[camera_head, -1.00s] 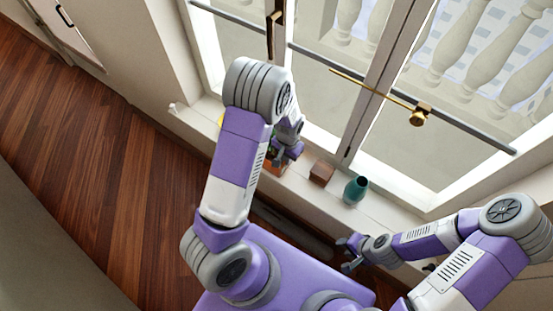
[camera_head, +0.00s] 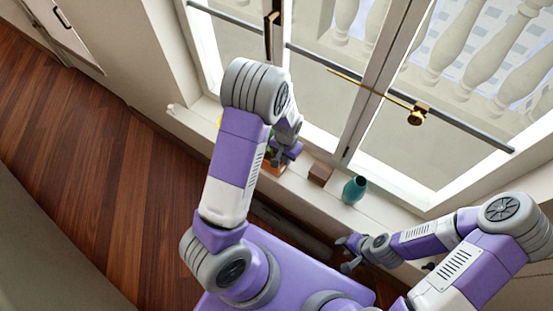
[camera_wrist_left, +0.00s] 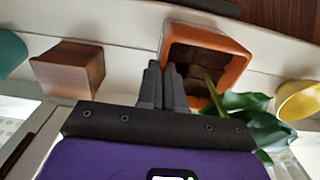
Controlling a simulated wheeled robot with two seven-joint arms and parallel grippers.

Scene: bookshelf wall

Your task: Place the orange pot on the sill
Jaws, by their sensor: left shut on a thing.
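The orange pot (camera_wrist_left: 238,72) is square, with dark soil and green leaves, in the left wrist view. Its near wall is between the dark fingers of my left gripper (camera_wrist_left: 164,80), which is shut on it. In the head view my left gripper (camera_head: 284,158) is over the window sill (camera_head: 298,186), and a little of the pot (camera_head: 276,169) shows below it, mostly hidden by my arm. I cannot tell whether the pot's base touches the sill. My right gripper (camera_head: 346,254) is empty near the sill's front edge, fingers apart.
A brown wooden block (camera_head: 320,173) and a teal vase (camera_head: 355,189) stand on the sill right of the pot. A yellow object (camera_wrist_left: 297,100) is on the pot's other side. The window, with its brass handle (camera_head: 417,115), rises behind. Bare sill shows between the block and vase.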

